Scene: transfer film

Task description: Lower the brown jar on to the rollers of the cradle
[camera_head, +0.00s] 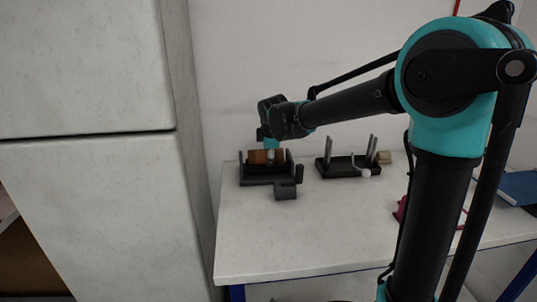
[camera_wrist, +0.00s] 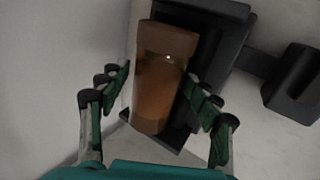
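The brown jar (camera_wrist: 160,85) lies on its side, long and amber-brown, in the wrist view. In the head view the jar (camera_head: 258,157) shows between the upright ends of the dark cradle (camera_head: 268,181). The cradle also shows behind the jar in the wrist view (camera_wrist: 215,45). My gripper (camera_wrist: 157,73) has one finger on each side of the jar. A narrow light gap shows at the left finger; the right finger is very close to the jar. In the head view my gripper (camera_head: 270,155) points down over the cradle. The jar hides the rollers.
A dark stand with upright posts (camera_head: 348,170) is right of the cradle, with a small tan block (camera_head: 384,157) beside it. A dark block (camera_head: 286,190) projects from the cradle's front. A tall pale cabinet (camera_head: 95,150) is at left. The table's front (camera_head: 290,240) is clear.

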